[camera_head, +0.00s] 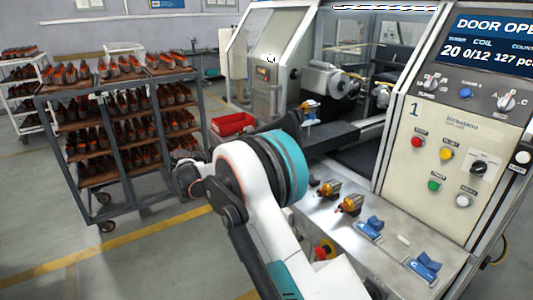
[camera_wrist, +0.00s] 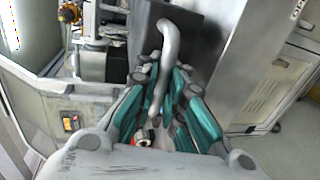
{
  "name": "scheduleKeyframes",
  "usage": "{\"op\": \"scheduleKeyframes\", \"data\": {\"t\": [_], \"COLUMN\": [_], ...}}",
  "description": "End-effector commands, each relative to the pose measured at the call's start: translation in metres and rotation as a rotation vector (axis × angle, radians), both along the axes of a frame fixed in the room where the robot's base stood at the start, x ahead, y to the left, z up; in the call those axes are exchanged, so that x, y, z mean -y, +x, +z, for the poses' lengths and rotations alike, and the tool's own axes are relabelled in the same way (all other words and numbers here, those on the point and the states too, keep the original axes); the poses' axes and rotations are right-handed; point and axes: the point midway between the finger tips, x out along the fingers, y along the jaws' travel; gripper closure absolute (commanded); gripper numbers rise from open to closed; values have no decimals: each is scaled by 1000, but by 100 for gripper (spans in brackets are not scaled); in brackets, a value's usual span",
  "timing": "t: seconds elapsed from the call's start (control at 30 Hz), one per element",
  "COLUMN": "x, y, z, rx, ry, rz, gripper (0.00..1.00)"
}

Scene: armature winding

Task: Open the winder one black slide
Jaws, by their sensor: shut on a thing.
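Winder one (camera_head: 405,125) stands at the right, with a "1" on its panel and a screen whose text begins "DOOR OPE". Its front is open. A dark block (camera_head: 330,136), which looks like the black slide, sits inside, partly hidden by my arm. In the wrist view, a bent grey handle (camera_wrist: 167,45) stands out in front of a dark surface (camera_wrist: 147,22). My gripper (camera_wrist: 163,98) has its teal fingers on both sides of the handle and is shut on it. In the head view my arm hides the fingers and the handle.
Two orange-tipped armatures (camera_head: 348,204) and blue blocks (camera_head: 370,227) lie on the front ledge. A red bin (camera_head: 233,124) is behind my arm. A rack (camera_head: 118,180) full of armatures stands left, with bare floor before it.

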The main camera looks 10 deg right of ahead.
Motion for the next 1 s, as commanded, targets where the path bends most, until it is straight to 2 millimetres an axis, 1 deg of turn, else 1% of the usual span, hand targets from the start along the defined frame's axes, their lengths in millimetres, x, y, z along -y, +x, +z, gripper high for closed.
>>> {"op": "scheduleKeyframes", "data": {"t": [0.03,0.1,0.3,0.47,0.77,0.8,0.87,0.9,1.0], "x": [-9,-18,-33,-36,-36,-36,-36,-36,-36], "y": [-2,-6,-11,-12,-12,-12,-12,-12,-12], "z": [1,1,1,1,1,1,1,1,1], "rx": [1,1,1,1,1,1,1,1,1], "ry": [-1,-1,-1,-1,-2,-2,-2,-1,-1], "rz": [3,2,2,1,2,2,2,1,1], "gripper": [100,100,100,100,100,86,72,70,70]}}
